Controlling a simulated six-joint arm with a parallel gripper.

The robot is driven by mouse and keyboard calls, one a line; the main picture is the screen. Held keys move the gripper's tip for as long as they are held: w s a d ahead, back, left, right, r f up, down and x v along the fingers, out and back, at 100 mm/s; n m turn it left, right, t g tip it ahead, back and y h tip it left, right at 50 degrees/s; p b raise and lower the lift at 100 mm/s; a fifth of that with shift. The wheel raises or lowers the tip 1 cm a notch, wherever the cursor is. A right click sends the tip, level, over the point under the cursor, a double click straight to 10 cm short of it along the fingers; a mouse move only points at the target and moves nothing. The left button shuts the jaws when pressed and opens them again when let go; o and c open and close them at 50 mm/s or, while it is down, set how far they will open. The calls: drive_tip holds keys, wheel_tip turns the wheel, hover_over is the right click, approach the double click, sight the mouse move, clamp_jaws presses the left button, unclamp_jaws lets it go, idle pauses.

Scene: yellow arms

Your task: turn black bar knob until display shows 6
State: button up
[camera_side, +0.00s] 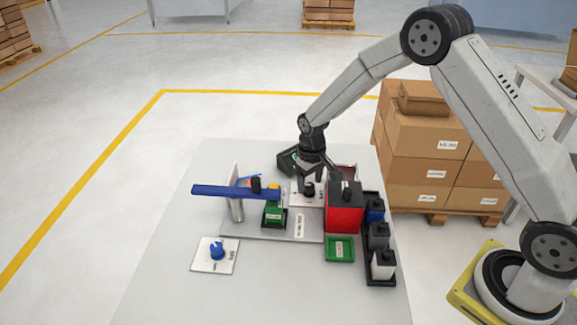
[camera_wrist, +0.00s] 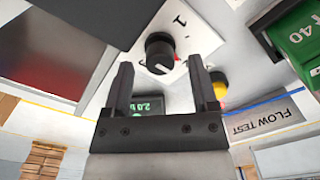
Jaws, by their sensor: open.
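The black bar knob (camera_wrist: 160,52) sits on a white dial plate (camera_wrist: 185,22) with a printed 1 and other marks, in the wrist view. In the side view the knob (camera_side: 309,190) is partly covered by my gripper. A small dark display (camera_wrist: 148,104) with green digits shows between my fingers; it seems to read 2.0, with the rest cut off by the gripper. My gripper (camera_wrist: 160,66) is open, its fingers pointing toward the knob with one on either side in the picture. In the side view my gripper (camera_side: 312,182) is just over the plate; I cannot tell whether it touches.
A red box (camera_side: 345,210) with a dark top stands close right of the knob. A blue bar (camera_side: 232,192) and a green block (camera_side: 273,214) are to the left.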

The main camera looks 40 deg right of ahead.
sight(310, 185)
drive_tip(key=shift+r, duration=3.4)
drive_tip(key=shift+s, duration=0.1)
drive_tip(key=shift+s+r, duration=0.35)
drive_tip(key=shift+s, duration=0.1)
drive_tip(key=shift+t, duration=0.7)
drive_tip(key=s+r, duration=0.1)
drive_tip(key=s, duration=0.2)
drive_tip(key=s+r, duration=0.1)
drive_tip(key=s, duration=0.2)
drive_tip(key=s+r, duration=0.1)
drive_tip(key=s, duration=0.2)
drive_tip(key=shift+s+a+r, duration=0.1)
drive_tip(key=shift+s+a, duration=0.05)
drive_tip(key=shift+a, duration=0.15)
drive_tip(key=s+t, duration=0.1)
drive_tip(key=s, duration=0.9)
drive_tip(key=shift+s+a+r, duration=0.2)
drive_tip(key=shift+s, duration=0.1)
